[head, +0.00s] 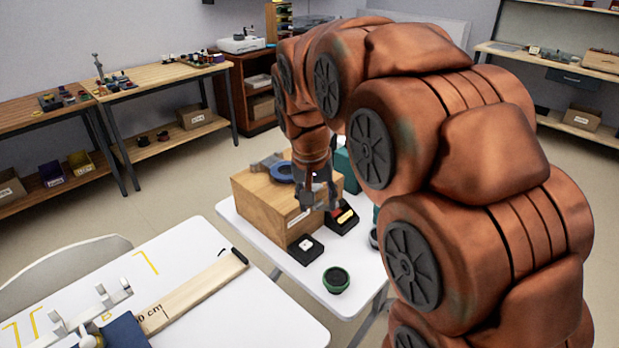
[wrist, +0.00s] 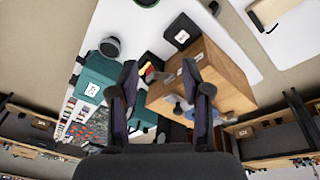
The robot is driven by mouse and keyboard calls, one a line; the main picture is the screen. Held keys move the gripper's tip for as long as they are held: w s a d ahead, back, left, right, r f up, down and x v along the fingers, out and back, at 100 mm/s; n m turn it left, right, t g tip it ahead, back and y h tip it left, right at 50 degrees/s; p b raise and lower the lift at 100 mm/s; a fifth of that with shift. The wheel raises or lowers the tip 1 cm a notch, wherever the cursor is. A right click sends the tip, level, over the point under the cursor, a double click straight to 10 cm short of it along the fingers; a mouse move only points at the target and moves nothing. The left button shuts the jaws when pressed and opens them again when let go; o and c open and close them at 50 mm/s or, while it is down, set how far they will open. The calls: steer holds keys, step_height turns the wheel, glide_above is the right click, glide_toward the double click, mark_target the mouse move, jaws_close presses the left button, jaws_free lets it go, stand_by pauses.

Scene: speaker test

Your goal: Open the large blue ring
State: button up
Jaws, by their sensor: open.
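The large blue ring (head: 281,173) lies on top of a wooden box (head: 262,205) in the head view, beside a grey bracket-like piece (head: 266,161). My gripper (head: 318,196) is at the box's right side, to the right of the ring and apart from it, pointing down. In the wrist view my gripper (wrist: 160,68) has its two dark fingers spread with nothing held between them. The wooden box (wrist: 222,72) is behind and right of the right finger there. Bluish parts show beside that finger, partly hidden, and I cannot tell the ring's outline.
The box stands on a small white table (head: 362,262). A black block with a white top (head: 306,249), a dark tray with coloured pieces (head: 344,219) and a green-rimmed round cup (head: 336,280) are near it. A white table (head: 235,312) stands at front left. Teal containers (wrist: 98,78) show in the wrist view.

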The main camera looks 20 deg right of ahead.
steer(key=w+d+f+m+t+h+b, duration=0.1)
steer(key=w+d+m, duration=0.1)
steer(key=w, duration=0.7)
steer(key=w+d+m+t+b, duration=0.1)
steer(key=w+d+m, duration=0.15)
steer(key=w, duration=0.65)
steer(key=shift+n, duration=0.45)
steer(key=x, duration=0.5)
steer(key=p+x, duration=0.1)
steer(key=x, duration=0.2)
steer(key=shift+d+r, duration=0.1)
steer(key=shift+d, duration=0.25)
steer(key=shift+c, duration=0.4)
jaws_close()
